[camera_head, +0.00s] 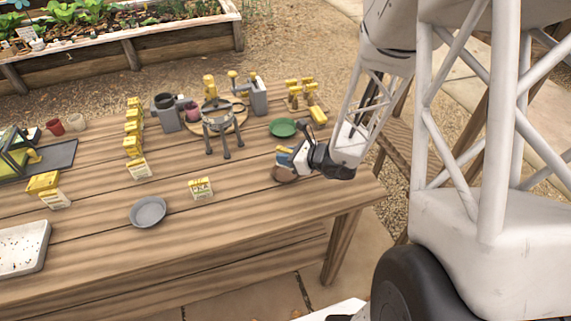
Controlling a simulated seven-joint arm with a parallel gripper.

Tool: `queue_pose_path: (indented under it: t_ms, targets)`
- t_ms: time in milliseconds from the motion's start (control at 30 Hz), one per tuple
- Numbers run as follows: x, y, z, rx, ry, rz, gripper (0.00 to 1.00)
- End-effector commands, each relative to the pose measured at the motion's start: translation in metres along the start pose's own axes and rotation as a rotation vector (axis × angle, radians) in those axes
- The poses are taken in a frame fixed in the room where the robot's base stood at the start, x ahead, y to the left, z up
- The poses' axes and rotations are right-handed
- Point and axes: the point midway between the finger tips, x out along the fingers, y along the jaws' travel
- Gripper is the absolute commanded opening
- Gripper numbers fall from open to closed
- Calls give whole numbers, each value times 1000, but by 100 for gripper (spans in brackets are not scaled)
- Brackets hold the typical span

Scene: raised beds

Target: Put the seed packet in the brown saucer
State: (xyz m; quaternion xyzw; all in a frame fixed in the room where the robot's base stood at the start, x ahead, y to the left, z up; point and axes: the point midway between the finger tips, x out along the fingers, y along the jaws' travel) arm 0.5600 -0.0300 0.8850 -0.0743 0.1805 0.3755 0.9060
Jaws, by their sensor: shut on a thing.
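My gripper (292,162) is at the right part of the wooden table, shut on a small packet (283,151) with a yellow top, likely the seed packet. Only a part of the packet shows beside the fingers. The brown saucer (281,176) lies on the table directly below the gripper and is partly covered by it. The packet appears over the saucer. I cannot tell whether it touches the saucer.
A green saucer (283,127) lies behind the gripper and a grey saucer (148,211) at the front. A yellow-topped packet (201,188) stands between the grey and brown saucers. A three-legged stand (221,125) is at the back middle. The table's front right is clear.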

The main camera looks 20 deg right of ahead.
Motion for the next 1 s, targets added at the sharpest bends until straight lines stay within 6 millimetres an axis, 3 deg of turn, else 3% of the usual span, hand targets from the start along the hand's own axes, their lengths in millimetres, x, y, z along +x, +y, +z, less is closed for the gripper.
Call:
queue_pose_path:
  t_ms: [267,700,1000]
  targets:
    - [1,0,-3,1,0,0,0]
    - [13,0,-32,0,0,0,0]
    - [13,0,-32,-1,0,0,0]
